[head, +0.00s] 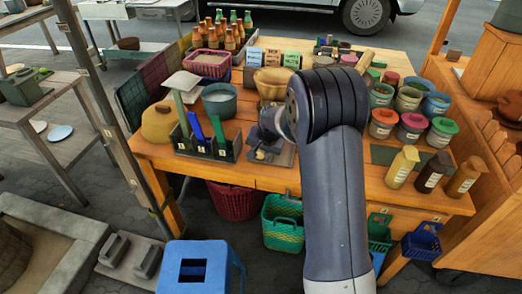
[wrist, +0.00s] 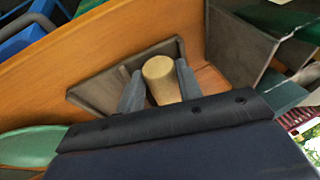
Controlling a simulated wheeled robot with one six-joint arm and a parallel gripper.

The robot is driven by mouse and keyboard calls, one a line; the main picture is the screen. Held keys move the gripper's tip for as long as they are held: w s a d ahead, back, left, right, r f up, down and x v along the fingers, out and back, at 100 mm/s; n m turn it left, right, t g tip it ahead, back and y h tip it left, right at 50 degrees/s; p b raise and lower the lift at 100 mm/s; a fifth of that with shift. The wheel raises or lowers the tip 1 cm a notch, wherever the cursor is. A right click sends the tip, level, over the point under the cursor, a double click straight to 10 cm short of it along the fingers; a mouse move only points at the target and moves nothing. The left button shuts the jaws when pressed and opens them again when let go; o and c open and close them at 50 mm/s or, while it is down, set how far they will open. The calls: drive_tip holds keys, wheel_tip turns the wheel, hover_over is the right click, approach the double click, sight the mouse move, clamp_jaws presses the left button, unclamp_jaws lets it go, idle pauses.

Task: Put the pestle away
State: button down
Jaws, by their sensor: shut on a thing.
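The pestle (wrist: 161,78) is a tan, round-ended rod between the two grey fingers of my gripper (wrist: 160,88) in the wrist view. The fingers are closed on its sides. Its end faces the camera, so its length is mostly hidden. Below it is a grey, low-walled tray (wrist: 100,91) on the wooden table; I cannot tell whether the pestle touches it. In the head view my gripper (head: 263,148) is low over this tray (head: 285,156), and a small tan bit of the pestle (head: 260,154) shows. A tan clay bowl (head: 272,82), apparently the mortar, stands behind.
A dark caddy (head: 228,154) with labelled compartments, holding upright tools, stands just left of my gripper. Lidded jars (head: 383,123) and bottles (head: 433,172) crowd the table's right. A teal pot (head: 219,103) stands behind the caddy. A blue stool (head: 197,250) is in front.

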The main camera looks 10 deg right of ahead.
drive_tip(key=shift+r, duration=0.1)
drive_tip(key=c, duration=1)
unclamp_jaws()
drive_tip(key=shift+o, duration=0.7)
drive_tip(key=shift+s+f, duration=0.1)
drive_tip(key=shift+f, duration=0.1)
drive_tip(key=shift+r, duration=0.1)
drive_tip(key=shift+r+p, duration=0.5)
drive_tip(key=shift+o, duration=0.7)
drive_tip(key=shift+d+r+p, duration=0.2)
drive_tip(key=shift+r+p, duration=0.2)
drive_tip(key=shift+r, duration=0.4)
drive_tip(key=shift+a+r+p, duration=0.2)
drive_tip(key=shift+r+p, duration=1.9)
drive_tip(key=shift+r, duration=1.2)
